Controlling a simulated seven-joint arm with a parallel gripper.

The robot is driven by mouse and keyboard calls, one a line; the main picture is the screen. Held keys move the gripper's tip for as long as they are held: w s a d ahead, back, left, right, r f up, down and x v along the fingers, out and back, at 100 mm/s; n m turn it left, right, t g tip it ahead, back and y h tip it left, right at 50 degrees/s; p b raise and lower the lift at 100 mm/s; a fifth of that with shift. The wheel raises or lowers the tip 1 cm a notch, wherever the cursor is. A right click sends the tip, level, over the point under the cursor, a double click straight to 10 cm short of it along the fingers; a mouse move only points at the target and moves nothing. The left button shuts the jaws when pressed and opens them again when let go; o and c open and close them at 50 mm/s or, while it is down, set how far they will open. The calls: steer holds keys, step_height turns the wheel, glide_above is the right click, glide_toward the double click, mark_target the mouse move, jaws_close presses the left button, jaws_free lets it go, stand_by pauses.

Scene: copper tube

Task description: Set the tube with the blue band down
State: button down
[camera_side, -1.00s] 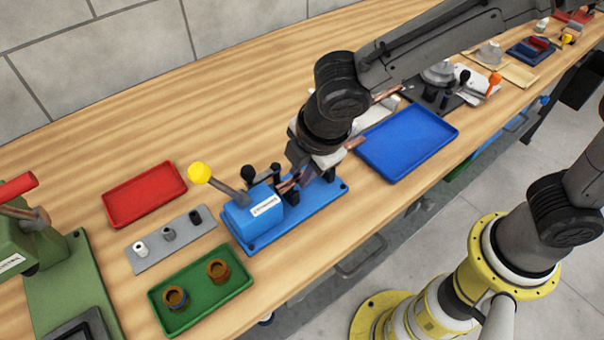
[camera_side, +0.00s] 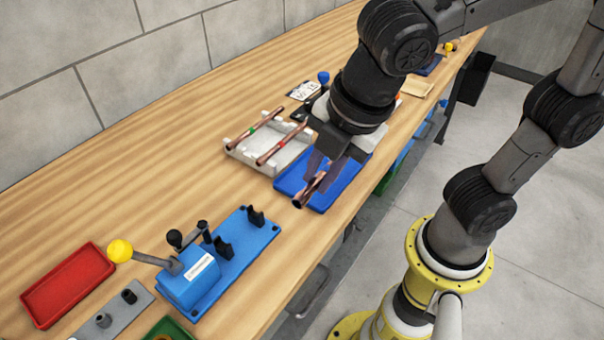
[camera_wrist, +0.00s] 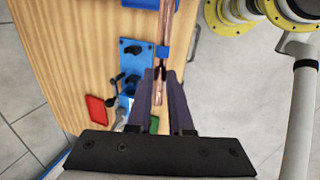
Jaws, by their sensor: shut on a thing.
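My gripper (camera_side: 322,172) is shut on a copper tube (camera_side: 304,198), whose near open end sticks out below the fingers in the side view. In the wrist view the tube (camera_wrist: 166,24) runs between my fingertips (camera_wrist: 160,74), with a blue band (camera_wrist: 163,52) just beyond them. In the side view the held tube appears over the blue tray (camera_side: 347,184); my gripper hides part of both. I cannot tell whether the tube touches the tray.
A white rack (camera_side: 287,153) beside the tray holds a green-banded tube (camera_side: 248,131) and a red-banded tube (camera_side: 280,146). The blue clamp fixture (camera_side: 240,250) stands nearer, its cradles empty. A red tray (camera_side: 68,284) lies at left. Open bench lies behind the fixture.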

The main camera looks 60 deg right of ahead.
steer(key=s+d+f+m+h, duration=0.1)
steer(key=s+d+m, duration=0.1)
steer(key=d, duration=0.5)
steer(key=s+d+f+m, duration=0.1)
steer(key=d+f+m, duration=0.1)
steer(key=d, duration=0.5)
steer(key=shift+m, duration=0.3)
steer(key=w+f, duration=0.2)
steer(key=w, duration=0.2)
steer(key=w+f, duration=0.3)
steer(key=w, duration=0.1)
steer(key=w+a+f, duration=0.1)
steer(key=w+f, duration=0.2)
steer(key=w, duration=0.2)
steer(key=shift+f, duration=0.1)
steer(key=x, duration=0.3)
steer(key=shift+a+f, duration=0.2)
steer(key=shift+f, duration=0.55)
steer(key=shift+f, duration=0.25)
